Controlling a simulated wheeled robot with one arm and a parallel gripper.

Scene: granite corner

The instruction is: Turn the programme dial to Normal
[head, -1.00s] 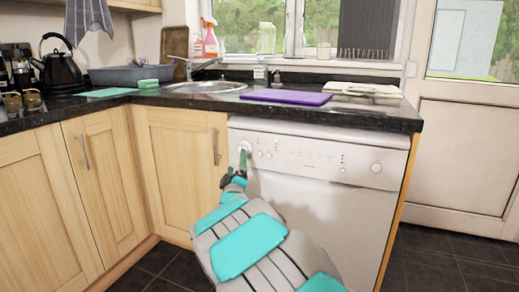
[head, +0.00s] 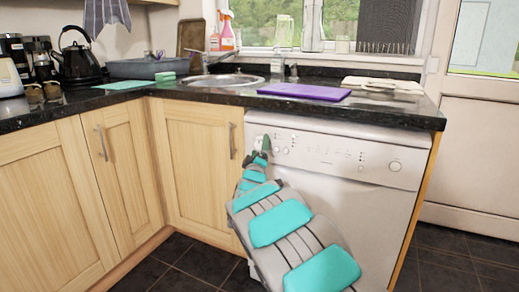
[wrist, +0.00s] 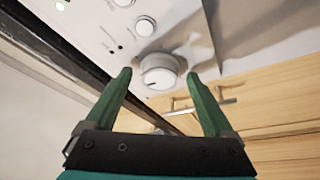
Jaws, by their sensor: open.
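The programme dial (wrist: 160,72) is a round white knob on the white machine's control panel. In the wrist view it shows between the tips of my two green fingers, with a small dark mark on its lower face. My gripper (wrist: 159,74) is open, with a finger to either side of the dial; I cannot tell whether either touches it. In the head view my gripper (head: 265,145) is at the left end of the panel and partly hides the dial there. The lettering around the dial is too small to read.
Smaller round buttons (wrist: 145,26) sit beside the dial. The white machine (head: 340,200) stands under a dark granite worktop (head: 395,107), whose edge overhangs the panel. A wooden cupboard door (head: 195,165) with a metal handle (head: 232,141) is just left. A purple board (head: 304,92) lies on the worktop.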

